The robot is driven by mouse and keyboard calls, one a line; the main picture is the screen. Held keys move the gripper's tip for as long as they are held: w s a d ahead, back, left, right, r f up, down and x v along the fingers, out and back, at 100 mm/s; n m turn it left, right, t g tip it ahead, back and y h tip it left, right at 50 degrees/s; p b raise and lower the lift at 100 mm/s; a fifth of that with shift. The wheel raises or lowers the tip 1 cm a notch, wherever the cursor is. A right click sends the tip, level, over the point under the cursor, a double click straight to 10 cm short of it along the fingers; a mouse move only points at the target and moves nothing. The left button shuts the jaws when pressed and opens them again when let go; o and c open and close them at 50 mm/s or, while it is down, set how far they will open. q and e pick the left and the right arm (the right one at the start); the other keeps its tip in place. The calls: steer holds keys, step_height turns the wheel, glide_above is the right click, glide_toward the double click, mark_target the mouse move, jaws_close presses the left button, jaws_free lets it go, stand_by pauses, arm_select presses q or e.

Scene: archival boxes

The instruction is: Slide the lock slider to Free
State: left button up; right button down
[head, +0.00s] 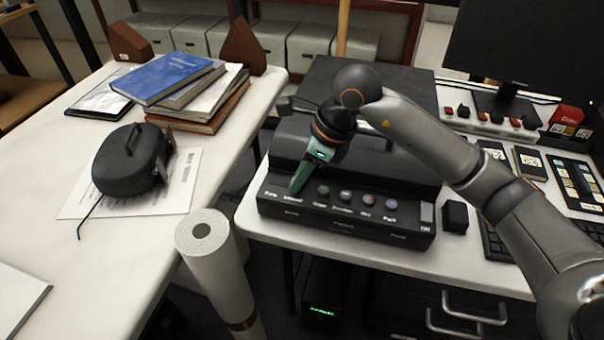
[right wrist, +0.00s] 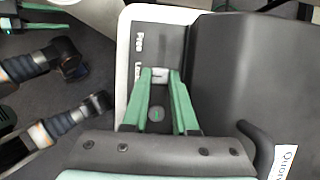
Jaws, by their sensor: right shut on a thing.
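The black device (head: 345,190) stands on the white table with a sloped front panel of labelled controls. Its lock slider (right wrist: 160,74) is a small pale piece in a slot, beside the "Locked" lettering, with "Free" farther up the picture in the right wrist view. My right gripper (head: 296,188) reaches down to the panel's left end and hides the slider in the head view. It is shut on the slider, whose pale piece shows between the green fingertips (right wrist: 160,76).
A small black block (head: 455,217) stands right of the device. A paper roll (head: 205,250) stands in the gap between the tables. Books (head: 180,80) and a black case (head: 130,160) lie on the left table. A monitor (head: 520,40) stands behind right.

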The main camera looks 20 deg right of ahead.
mark_target(271, 182)
steer(key=shift+w+a+r, duration=0.1)
steer(key=shift+w+a, duration=0.55)
steer(key=shift+a, duration=0.3)
steer(key=shift+w+a, duration=0.65)
steer(key=shift+a, duration=0.3)
steer(key=c, duration=1)
jaws_free()
steer(key=shift+a, duration=0.1)
steer(key=shift+o, duration=0.2)
steer(key=p+v, duration=0.1)
steer(key=v, duration=1.1)
steer(key=shift+d+r, duration=0.15)
steer(key=shift+d, duration=0.05)
steer(key=shift+s, duration=0.1)
